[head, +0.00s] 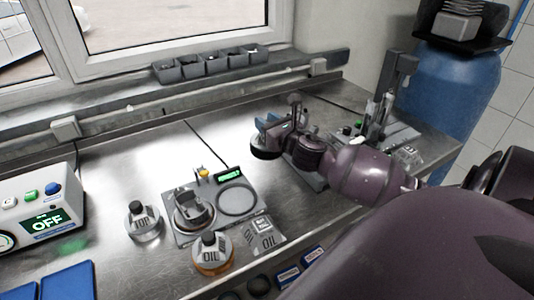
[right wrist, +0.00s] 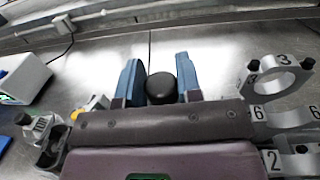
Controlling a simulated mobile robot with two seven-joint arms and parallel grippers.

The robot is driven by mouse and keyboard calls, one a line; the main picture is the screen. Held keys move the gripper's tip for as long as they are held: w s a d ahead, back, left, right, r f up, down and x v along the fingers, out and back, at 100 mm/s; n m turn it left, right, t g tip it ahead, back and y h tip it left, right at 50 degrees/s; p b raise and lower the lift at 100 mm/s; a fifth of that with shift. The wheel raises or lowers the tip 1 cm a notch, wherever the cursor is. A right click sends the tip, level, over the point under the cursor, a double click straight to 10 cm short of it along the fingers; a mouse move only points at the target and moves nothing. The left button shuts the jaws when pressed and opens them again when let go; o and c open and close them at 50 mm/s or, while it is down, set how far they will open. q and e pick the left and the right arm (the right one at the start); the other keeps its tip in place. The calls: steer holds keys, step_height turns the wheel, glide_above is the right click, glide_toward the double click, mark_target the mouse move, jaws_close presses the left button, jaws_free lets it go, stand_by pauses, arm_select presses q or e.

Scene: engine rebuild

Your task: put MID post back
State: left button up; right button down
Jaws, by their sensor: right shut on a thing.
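In the right wrist view the fingers (right wrist: 158,80) are closed around a round black knob (right wrist: 161,88). A dark round piece with a pale lower rim (head: 264,149) hangs below the fingers in the head view; any lettering on it is not readable, so I cannot confirm it is the MID post. My left gripper is not in view.
Numbered metal rods (right wrist: 281,73) lie right of my gripper in the wrist view. A control box reading OFF (head: 45,222) and grey bins (head: 211,63) border the bench. Open steel lies left of my gripper.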

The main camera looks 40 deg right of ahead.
step_height(320, 180, down, 6)
steer(key=shift+f+b, duration=0.25)
steer(key=shift+b, duration=0.3)
steer(key=shift+f, duration=0.75)
step_height(320, 180, down, 3)
steer(key=shift+f+b, duration=0.1)
steer(key=shift+b, duration=0.45)
steer(key=shift+f, duration=0.2)
steer(key=c, duration=0.8)
jaws_free()
